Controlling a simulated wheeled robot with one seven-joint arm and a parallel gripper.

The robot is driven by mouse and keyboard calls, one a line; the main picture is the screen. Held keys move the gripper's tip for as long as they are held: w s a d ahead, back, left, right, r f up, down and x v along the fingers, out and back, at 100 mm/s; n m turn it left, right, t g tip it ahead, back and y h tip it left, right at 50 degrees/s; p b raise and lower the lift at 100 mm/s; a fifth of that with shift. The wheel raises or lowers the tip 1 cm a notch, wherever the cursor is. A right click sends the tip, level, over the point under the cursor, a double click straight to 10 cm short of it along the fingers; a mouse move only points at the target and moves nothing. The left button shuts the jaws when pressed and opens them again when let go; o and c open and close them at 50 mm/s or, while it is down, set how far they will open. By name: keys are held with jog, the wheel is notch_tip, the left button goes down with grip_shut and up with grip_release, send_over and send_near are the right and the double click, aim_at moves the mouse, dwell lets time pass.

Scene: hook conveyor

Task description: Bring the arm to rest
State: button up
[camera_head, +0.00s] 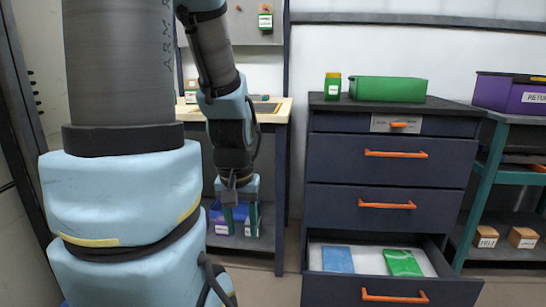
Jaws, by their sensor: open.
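My arm shows in grey and light blue, with its large lower part in the left foreground. The forearm bends over at the top and hangs down. My gripper (240,230) is at its end, pointing down, left of the drawer cabinet (390,180) and in front of the wooden-topped bench (270,112). Its two fingers are apart. I see nothing held between them, though blue items behind make this hard to tell.
The cabinet's bottom drawer (394,296) is pulled out, with a blue packet (337,259) and a green packet (403,262) inside. A green bin (388,89) and a green jar (332,86) stand on top. A purple bin (508,92) sits on the right-hand shelf.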

notch_tip(320, 180, up, 21)
jog(key=p, duration=1.8)
jog(key=shift+p, duration=0.4)
